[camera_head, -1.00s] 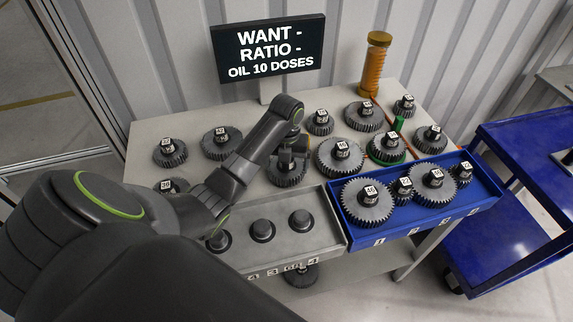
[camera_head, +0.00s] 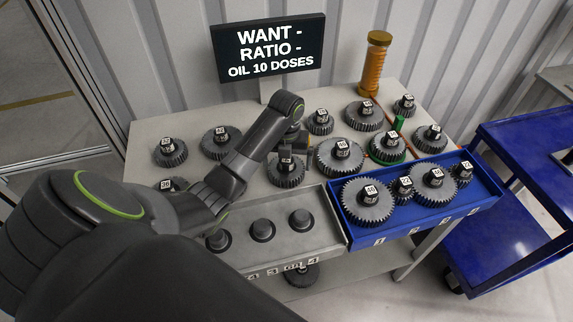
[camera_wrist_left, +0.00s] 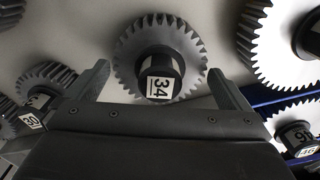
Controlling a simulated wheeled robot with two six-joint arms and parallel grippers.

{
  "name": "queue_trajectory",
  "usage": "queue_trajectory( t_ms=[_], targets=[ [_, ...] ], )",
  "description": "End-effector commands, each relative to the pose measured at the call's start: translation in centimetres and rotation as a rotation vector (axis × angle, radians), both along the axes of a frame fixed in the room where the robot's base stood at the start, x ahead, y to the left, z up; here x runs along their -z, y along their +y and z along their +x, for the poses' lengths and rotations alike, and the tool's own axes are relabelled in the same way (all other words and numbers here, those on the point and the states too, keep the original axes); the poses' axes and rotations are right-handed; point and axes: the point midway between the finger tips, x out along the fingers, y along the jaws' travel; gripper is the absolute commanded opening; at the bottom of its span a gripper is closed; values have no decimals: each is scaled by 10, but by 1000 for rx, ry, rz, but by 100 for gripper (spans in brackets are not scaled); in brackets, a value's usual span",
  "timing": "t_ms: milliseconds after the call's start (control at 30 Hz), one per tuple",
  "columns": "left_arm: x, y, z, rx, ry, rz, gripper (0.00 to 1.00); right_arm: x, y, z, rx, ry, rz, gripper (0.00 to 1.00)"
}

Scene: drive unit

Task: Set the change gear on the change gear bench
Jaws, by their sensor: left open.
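A dark toothed change gear (camera_head: 287,178) with a labelled hub stands flat on the pale bench top (camera_head: 165,124), behind the grey tray. In the left wrist view a gear labelled 34 (camera_wrist_left: 190,45) lies ahead, between the spread fingers; it appears to be the same gear. My left gripper (camera_head: 293,142) is open, at the gear's back edge and hub in the head view. In the wrist view its two fingers (camera_wrist_left: 162,82) stand apart on either side of the hub, with a gap to it. My right gripper is not in view.
Several other numbered gears stand close around, such as a larger one (camera_head: 338,160) just right. A grey tray (camera_head: 333,228) with round posts and a blue tray (camera_head: 480,203) holding gears line the front. An amber bottle (camera_head: 373,65) and a sign (camera_head: 268,48) stand behind.

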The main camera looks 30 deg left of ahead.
Motion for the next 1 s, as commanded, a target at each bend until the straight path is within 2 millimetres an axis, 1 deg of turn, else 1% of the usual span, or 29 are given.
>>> queue_trajectory(
  t_ms=[133, 200, 500, 700, 1000],
  targets=[
    [-33, 1, 2, 2, -8, 3, 100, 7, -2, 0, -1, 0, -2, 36],
    [-48, 0, 0, 0, 0, 1, 100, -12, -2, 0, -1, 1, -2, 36],
    [-84, 0, 0, 0, 0, 0, 100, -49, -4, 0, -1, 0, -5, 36],
    [-99, 0, 0, 0, 1, 0, 100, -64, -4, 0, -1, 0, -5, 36],
    [-103, 0, 0, 0, 1, 0, 100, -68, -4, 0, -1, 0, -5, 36]
  ],
)
